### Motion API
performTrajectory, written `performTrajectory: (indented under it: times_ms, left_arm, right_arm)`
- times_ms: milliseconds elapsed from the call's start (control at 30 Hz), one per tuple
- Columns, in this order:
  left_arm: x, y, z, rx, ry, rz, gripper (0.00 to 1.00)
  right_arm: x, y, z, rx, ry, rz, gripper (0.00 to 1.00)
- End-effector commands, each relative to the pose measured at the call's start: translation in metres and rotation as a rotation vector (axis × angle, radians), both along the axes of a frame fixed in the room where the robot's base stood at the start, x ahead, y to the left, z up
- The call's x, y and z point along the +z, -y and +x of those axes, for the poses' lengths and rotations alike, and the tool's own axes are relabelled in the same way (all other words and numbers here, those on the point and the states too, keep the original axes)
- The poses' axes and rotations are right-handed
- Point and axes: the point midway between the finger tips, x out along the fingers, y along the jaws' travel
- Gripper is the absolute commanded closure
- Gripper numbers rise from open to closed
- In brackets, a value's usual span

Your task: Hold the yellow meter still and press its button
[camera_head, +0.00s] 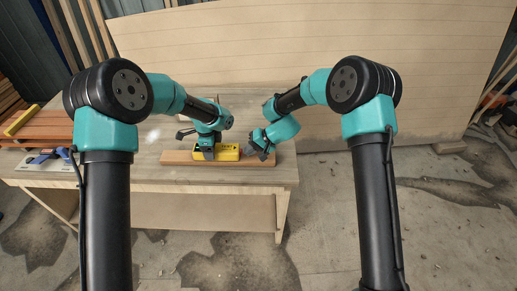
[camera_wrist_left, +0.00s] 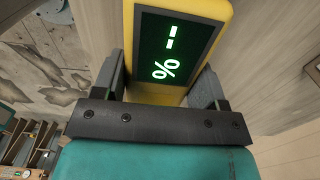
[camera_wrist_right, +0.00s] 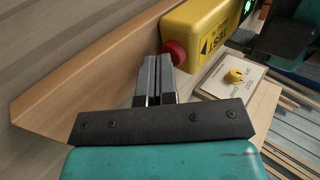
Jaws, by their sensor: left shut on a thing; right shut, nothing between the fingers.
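The yellow meter (camera_head: 229,153) lies on a wooden board on the workbench. My left gripper (camera_head: 206,151) is shut on the meter; in the left wrist view the meter (camera_wrist_left: 228,10) is between the two fingers, its dark screen (camera_wrist_left: 172,45) showing green dashes and a percent sign. In the right wrist view, the meter's near end bears a TEST label with an arrow and a red button (camera_wrist_right: 175,52). My right gripper (camera_wrist_right: 156,62) is shut and empty, its fingertips right beside the button. I cannot tell whether they touch it.
A pale card (camera_wrist_right: 232,80) with a yellow knob-like piece is near the meter. A blue-handled tool (camera_head: 45,157) and stacked planks (camera_head: 35,130) are at the left. A large wood panel (camera_head: 300,45) stands behind.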

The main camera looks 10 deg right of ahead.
Motion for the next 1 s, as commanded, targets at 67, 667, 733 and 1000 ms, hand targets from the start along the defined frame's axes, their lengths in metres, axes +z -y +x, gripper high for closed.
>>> performTrajectory:
  times_ms: [67, 667, 733, 1000]
  left_arm:
    - [0.000, 0.000, 0.000, 0.000, 0.001, 0.000, 0.73]
    - [0.001, 0.001, 0.000, -0.001, 0.002, -0.001, 0.74]
    - [0.001, 0.002, 0.000, -0.002, 0.002, -0.001, 0.74]
    - [0.000, 0.003, 0.000, -0.002, 0.002, -0.002, 0.74]
  right_arm:
    - [0.000, -0.004, 0.000, 0.000, 0.000, 0.000, 1.00]
    - [0.001, -0.024, 0.002, -0.001, -0.001, 0.002, 1.00]
    - [0.001, -0.024, 0.002, 0.000, -0.001, 0.002, 1.00]
    - [0.001, -0.022, 0.002, 0.001, -0.002, 0.003, 1.00]
